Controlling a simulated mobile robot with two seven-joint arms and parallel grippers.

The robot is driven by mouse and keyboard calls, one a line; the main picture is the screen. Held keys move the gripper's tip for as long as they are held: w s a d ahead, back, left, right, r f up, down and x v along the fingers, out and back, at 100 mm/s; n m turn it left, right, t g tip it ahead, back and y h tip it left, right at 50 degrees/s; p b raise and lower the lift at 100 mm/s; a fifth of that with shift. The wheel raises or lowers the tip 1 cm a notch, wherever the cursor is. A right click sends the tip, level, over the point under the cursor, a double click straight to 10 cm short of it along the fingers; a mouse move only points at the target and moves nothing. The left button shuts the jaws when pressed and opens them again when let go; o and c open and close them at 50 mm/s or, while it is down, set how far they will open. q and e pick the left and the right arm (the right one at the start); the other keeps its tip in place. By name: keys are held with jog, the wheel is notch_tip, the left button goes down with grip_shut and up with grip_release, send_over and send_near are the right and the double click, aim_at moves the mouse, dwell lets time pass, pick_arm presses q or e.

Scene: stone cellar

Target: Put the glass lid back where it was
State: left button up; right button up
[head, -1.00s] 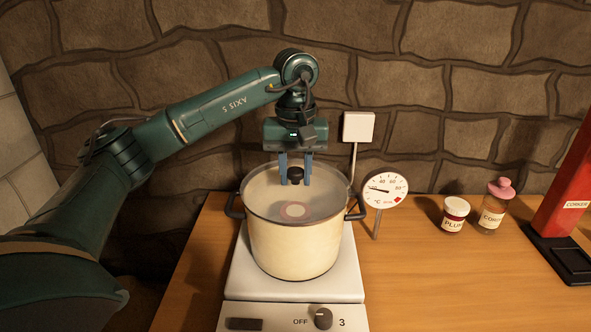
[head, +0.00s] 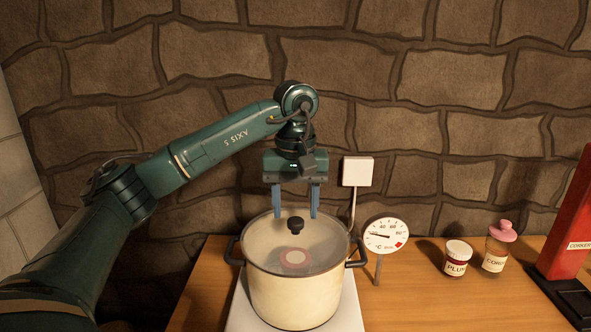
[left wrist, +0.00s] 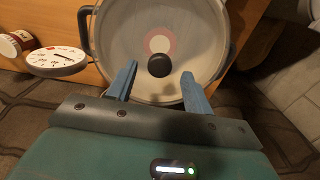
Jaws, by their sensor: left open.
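The clear glass lid (head: 262,240) lies on the cream pot (head: 293,297), its edge following the pot's rim with no gap that I can see. Its black knob (head: 295,224) stands upright at the middle. A round label with a red ring shows through the glass. My left gripper (head: 296,213) is open and empty, pointing down just above the knob. In the left wrist view, the knob (left wrist: 159,66) shows beyond and between the spread blue fingertips, apart from both. My right gripper is not in view.
The pot stands on a white hotplate (head: 240,318). Close on its right are a dial thermometer (head: 386,236) and a white box on a post (head: 357,171). Two jars, plum (head: 457,258) and a pink-topped one (head: 496,250), and a red corker (head: 571,225) stand farther right. A stone wall is behind.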

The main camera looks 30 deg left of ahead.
aim_at(296, 221)
pick_arm(q)
notch_tip(296, 221, up, 10)
jog(key=p, duration=0.2)
jog(key=shift+f, duration=0.15)
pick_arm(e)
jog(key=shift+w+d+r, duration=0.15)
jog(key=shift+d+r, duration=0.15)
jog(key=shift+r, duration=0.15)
